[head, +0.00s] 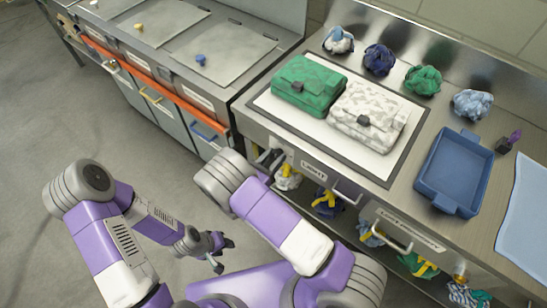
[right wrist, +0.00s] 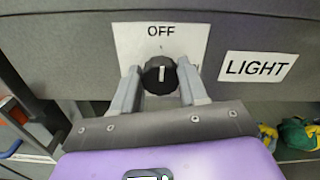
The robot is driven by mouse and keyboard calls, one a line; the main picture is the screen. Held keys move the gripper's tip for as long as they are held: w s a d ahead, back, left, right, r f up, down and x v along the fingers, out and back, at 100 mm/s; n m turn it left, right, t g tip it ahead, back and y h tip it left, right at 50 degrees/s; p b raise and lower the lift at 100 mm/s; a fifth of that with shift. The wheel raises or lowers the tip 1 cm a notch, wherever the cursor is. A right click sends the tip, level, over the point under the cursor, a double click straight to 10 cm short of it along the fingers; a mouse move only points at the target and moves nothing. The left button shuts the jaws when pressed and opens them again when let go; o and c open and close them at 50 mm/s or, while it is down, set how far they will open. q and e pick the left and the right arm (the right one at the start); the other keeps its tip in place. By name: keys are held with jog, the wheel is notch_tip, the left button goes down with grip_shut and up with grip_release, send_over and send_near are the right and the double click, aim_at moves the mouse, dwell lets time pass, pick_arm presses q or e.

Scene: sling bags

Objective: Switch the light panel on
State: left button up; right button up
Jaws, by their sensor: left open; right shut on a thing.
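A black rotary knob (right wrist: 158,76) sits on a white plate (right wrist: 135,40) marked OFF in the right wrist view. Its white pointer line points up at OFF. A second marking at the plate's right is mostly hidden by a finger. My right gripper (right wrist: 159,88) has its fingers on both sides of the knob, shut on it. A LIGHT label (right wrist: 257,67) is to the right. In the head view, the white light panel (head: 310,128) with a dark frame lies in the counter under two bags. My left gripper (head: 222,254) is open and empty, low over the floor.
A green bag (head: 306,86) and a white patterned bag (head: 367,115) lie on the panel. A blue tray (head: 450,172) is to the right. Several cloth bundles line the counter's back. Drawer handles and coloured bundles are below the counter. The floor at left is clear.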

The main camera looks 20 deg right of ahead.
jog(key=m+b, duration=0.1)
jog(key=m, duration=0.3)
jog(key=shift+s+m+b, duration=0.1)
jog(key=shift+m+b, duration=0.2)
jog(key=shift+m, duration=0.1)
jog(key=m+b, duration=0.1)
jog(key=m, duration=0.2)
jog(key=shift+d+f+m, duration=0.1)
jog(key=shift+m, duration=0.2)
jog(key=m+b, duration=0.2)
jog(key=m, duration=0.2)
jog(key=shift+s+f+m+b, duration=0.1)
jog(key=shift+m+b, duration=0.2)
jog(key=shift+b, duration=0.1)
jog(key=shift+m+b, duration=1.1)
jog(key=shift+m, duration=1)
jog(key=o, duration=1.1)
jog(key=shift+c, duration=0.2)
jog(key=p+v, duration=0.1)
jog(key=v, duration=0.6)
jog(key=shift+s+p, duration=0.2)
jog(key=shift+p, duration=0.1)
